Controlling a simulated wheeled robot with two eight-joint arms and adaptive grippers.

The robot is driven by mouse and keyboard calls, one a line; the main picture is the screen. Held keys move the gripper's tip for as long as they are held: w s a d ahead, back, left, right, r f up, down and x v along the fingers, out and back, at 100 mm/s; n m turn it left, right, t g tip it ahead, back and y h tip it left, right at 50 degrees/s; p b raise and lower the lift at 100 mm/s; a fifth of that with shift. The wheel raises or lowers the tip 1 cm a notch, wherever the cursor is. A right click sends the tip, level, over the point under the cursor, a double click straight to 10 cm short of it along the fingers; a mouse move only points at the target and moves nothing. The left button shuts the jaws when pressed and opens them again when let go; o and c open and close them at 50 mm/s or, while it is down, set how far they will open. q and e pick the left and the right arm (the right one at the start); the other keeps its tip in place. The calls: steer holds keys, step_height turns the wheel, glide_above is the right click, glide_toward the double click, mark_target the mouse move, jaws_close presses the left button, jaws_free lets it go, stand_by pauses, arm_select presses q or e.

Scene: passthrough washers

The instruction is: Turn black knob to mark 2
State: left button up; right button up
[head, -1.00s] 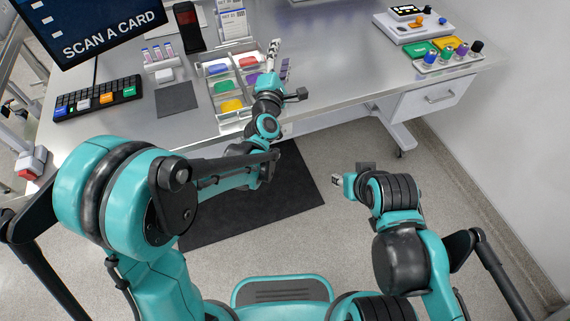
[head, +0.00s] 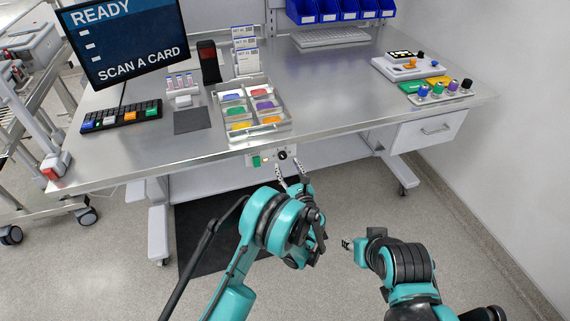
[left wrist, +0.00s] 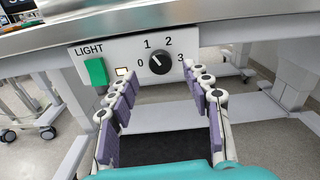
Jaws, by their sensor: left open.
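The black knob (left wrist: 160,62) sits on a white panel (left wrist: 127,55) under the bench's front edge, ringed by marks 0, 1, 2 and 3. Its pale pointer line leans up and left, seemingly near mark 1. The knob also shows in the head view (head: 282,155). My left gripper (head: 290,174) is open below and in front of the panel. In the left wrist view its two purple-padded fingers (left wrist: 164,82) stand wide apart, with the knob beyond them, untouched. My right gripper (head: 347,244) is low over the floor at right, too small to read.
The panel also bears a green switch (left wrist: 96,72) labelled LIGHT and a small lit lamp (left wrist: 122,71). The bench edge (left wrist: 200,20) overhangs the panel. A tray of coloured cards (head: 251,129) stands above on the bench. A drawer (head: 428,131) hangs to the right.

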mark_target(283, 157)
arm_select(q)
steer(key=shift+b+x, duration=0.35)
steer(key=shift+x, duration=1.55)
steer(key=shift+r, duration=0.1)
jaws_close()
